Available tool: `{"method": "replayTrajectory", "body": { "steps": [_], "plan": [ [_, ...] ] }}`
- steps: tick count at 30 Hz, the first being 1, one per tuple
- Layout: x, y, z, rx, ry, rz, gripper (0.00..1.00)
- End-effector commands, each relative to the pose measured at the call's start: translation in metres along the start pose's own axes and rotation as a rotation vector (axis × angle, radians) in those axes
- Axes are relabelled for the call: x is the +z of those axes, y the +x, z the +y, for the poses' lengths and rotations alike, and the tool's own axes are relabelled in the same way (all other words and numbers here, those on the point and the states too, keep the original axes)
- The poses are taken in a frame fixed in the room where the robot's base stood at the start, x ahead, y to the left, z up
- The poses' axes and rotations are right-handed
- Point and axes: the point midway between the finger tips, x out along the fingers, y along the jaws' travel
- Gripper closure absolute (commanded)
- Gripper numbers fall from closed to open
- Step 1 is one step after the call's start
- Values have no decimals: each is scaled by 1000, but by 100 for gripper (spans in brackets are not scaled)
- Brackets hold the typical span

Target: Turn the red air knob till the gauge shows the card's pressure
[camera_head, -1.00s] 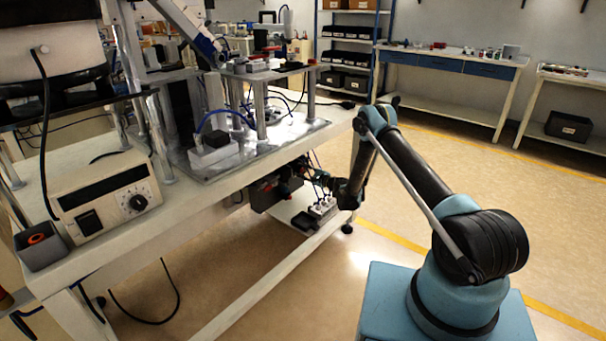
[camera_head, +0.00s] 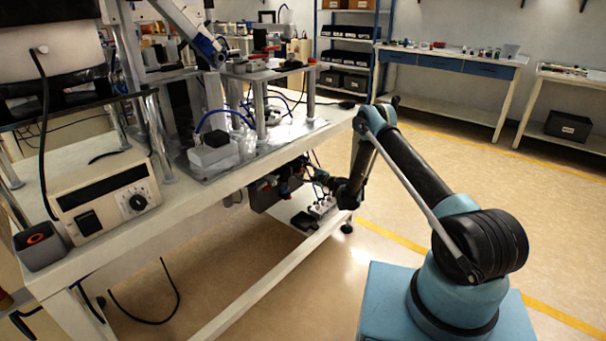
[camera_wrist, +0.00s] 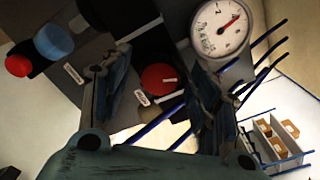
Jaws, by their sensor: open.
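The red air knob (camera_wrist: 159,80) shows in the wrist view as a round red disc with a pale mark, on a dark unit. My gripper (camera_wrist: 157,84) is open, with one finger on each side of the knob; I cannot tell whether either finger touches it. The round white gauge (camera_wrist: 221,32) is above and right of the knob, its red needle pointing to the upper right. Its scale is too small to read surely. I cannot make out the pressure card. In the head view my gripper (camera_head: 299,172) is beneath the bench's right end and hard to see.
A blue round part (camera_wrist: 53,42) and another red round part (camera_wrist: 18,66) are at the wrist view's upper left. The bench (camera_head: 150,225) overhangs the work area. Open floor (camera_head: 400,185) lies to the right.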

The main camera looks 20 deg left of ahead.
Motion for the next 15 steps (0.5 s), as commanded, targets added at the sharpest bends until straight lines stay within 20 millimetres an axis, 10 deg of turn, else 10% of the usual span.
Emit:
{"method": "replayTrajectory", "body": {
  "steps": [15],
  "plan": [
    [38, -2, -53, -6, 0, 6, 44]
  ]
}}
